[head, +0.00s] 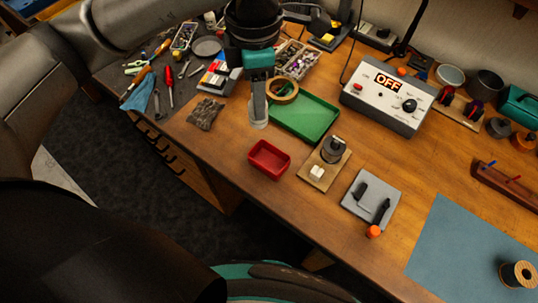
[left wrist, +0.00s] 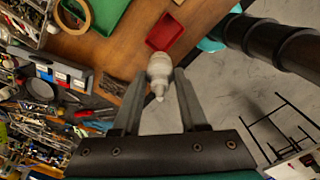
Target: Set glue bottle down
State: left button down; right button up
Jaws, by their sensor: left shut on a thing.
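My left gripper (head: 258,98) comes down from the top of the head view and is shut on the glue bottle (head: 258,115), a pale, translucent bottle. In the left wrist view the bottle (left wrist: 160,66) sits between the two fingers (left wrist: 160,80), its narrow white nozzle pointing toward the camera. In the head view it appears in front of the green tray's left end, above the wooden bench (head: 225,130). I cannot tell whether its base touches the bench. My right gripper is not in view.
The green tray (head: 315,125) and a tape roll (head: 284,84) are close by on the right. A red bin (head: 269,160) stands nearer the front edge. Some bare wood lies between cloth and bin.

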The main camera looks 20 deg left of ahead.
pick_arm(q)
jog(key=r+n+p, duration=0.1)
jog(key=n, duration=0.1)
jog(key=d+r+n+p, duration=0.1)
jog(key=n, duration=0.2)
jog(key=r+n, duration=0.1)
jog(key=n, duration=0.1)
jog(key=shift+d+p, duration=0.15)
jog(key=shift+p, duration=0.25)
jog(key=n, duration=0.1)
jog(key=r+n+p, duration=0.1)
jog(key=n, duration=0.1)
jog(key=shift+d+n, duration=0.2)
jog(key=shift+n, duration=0.1)
jog(key=n, duration=0.2)
jog(key=b, duration=0.2)
send_over(269, 163)
jog(key=shift+n, duration=0.3)
jog(key=shift+f, duration=9.8)
jog(key=shift+f, duration=0.1)
jog(key=shift+c, duration=2.2)
grip_release()
